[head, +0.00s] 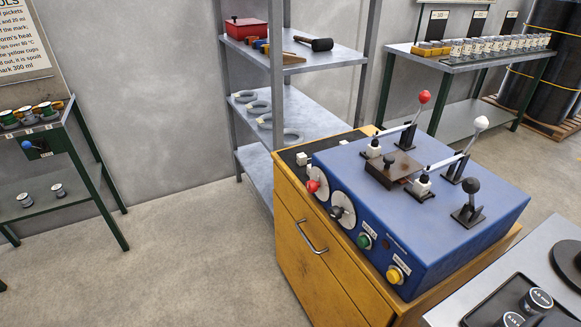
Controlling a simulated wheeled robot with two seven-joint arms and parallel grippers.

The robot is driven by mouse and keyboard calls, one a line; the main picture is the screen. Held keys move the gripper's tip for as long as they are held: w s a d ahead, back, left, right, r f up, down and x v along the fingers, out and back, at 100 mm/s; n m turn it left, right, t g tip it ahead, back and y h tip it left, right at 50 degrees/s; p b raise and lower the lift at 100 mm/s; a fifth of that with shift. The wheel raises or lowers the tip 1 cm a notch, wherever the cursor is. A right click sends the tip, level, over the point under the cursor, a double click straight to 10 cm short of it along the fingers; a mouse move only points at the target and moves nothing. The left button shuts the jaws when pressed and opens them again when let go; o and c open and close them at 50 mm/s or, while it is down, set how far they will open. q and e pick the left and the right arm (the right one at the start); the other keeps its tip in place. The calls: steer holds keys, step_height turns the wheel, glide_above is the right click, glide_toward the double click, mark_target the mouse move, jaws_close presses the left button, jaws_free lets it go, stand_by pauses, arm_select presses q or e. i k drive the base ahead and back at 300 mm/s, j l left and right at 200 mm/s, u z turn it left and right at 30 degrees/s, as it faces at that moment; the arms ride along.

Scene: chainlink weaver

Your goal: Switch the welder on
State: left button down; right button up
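The welder is a blue box (455,225) on a wooden cabinet, right of centre in the head view. Its front has a dial with a red knob (316,182), a dial with a dark knob (342,210), a green button (364,241) and a yellow button (394,274). A small dark spot sits between the buttons; the labels are too small to read. On top are a red-knobbed lever (418,108), a white-knobbed lever (473,137), a black-knobbed lever (469,195) and a brown metal block (393,169). Neither of my grippers shows.
The wooden cabinet (300,250) has a handled drawer. A grey shelf unit (305,108) stands behind it, a green-legged stand (75,190) at left. A grey bench (470,305) is close at lower right. The floor at left is clear.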

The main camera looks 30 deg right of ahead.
mark_target(311, 186)
steer(key=i+z, duration=0.45)
steer(key=i+j+z, duration=0.25)
steer(key=z, duration=0.2)
steer(key=i+j+z, duration=0.45)
steer(key=k+l, duration=0.05)
steer(key=l, duration=0.05)
